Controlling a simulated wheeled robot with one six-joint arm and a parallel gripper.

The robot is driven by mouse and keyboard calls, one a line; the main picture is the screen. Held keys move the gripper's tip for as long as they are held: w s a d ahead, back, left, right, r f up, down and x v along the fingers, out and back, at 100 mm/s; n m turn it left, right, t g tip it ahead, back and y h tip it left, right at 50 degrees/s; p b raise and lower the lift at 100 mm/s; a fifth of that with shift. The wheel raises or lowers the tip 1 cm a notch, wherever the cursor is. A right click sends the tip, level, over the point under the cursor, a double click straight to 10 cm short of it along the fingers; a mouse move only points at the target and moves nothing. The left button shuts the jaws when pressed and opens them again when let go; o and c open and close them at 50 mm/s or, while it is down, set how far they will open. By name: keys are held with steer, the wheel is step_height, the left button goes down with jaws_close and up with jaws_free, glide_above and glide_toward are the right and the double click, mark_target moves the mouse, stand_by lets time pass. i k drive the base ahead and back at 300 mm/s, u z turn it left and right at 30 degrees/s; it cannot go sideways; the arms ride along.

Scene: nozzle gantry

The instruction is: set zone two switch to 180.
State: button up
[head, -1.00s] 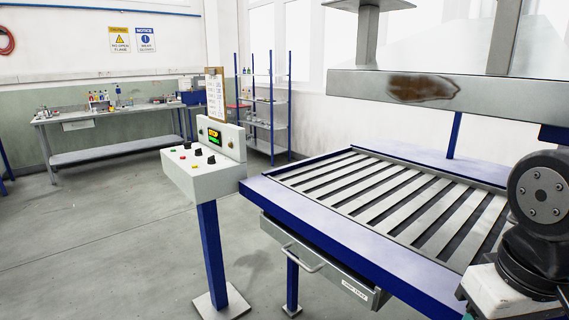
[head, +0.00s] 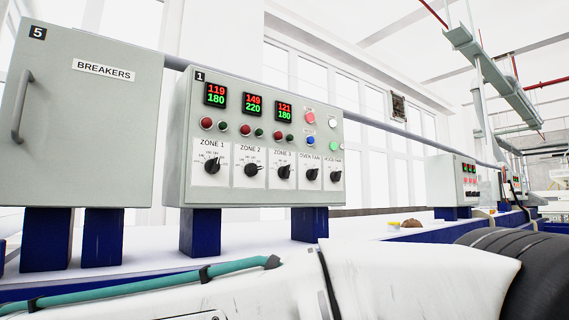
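The control panel (head: 262,142), marked 1, stands on blue legs in the middle of the head view. The zone two switch (head: 252,169) is a black rotary knob under the label ZONE 2. The zone two display (head: 253,104) reads 149 in red above 220 in green. The zone one display (head: 215,94) and the zone three display (head: 284,111) each show 180 in green. The zone one knob (head: 212,166) and zone three knob (head: 285,171) flank the zone two switch. My gripper is not in view; part of my arm fills the bottom of the picture.
A grey breaker cabinet (head: 78,110) marked 5, with a handle, stands close at the left. Other knobs, lamps and buttons crowd the panel's right half. A second panel (head: 453,181) stands farther back at the right. A white surface (head: 385,228) lies beyond.

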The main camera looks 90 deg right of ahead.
mark_target(251, 170)
steer(key=k, duration=0.55)
steer(key=u, duration=1.3)
steer(key=i, duration=1.1)
steer(key=z, duration=4)
steer(key=i, duration=0.5)
steer(key=z, duration=0.9)
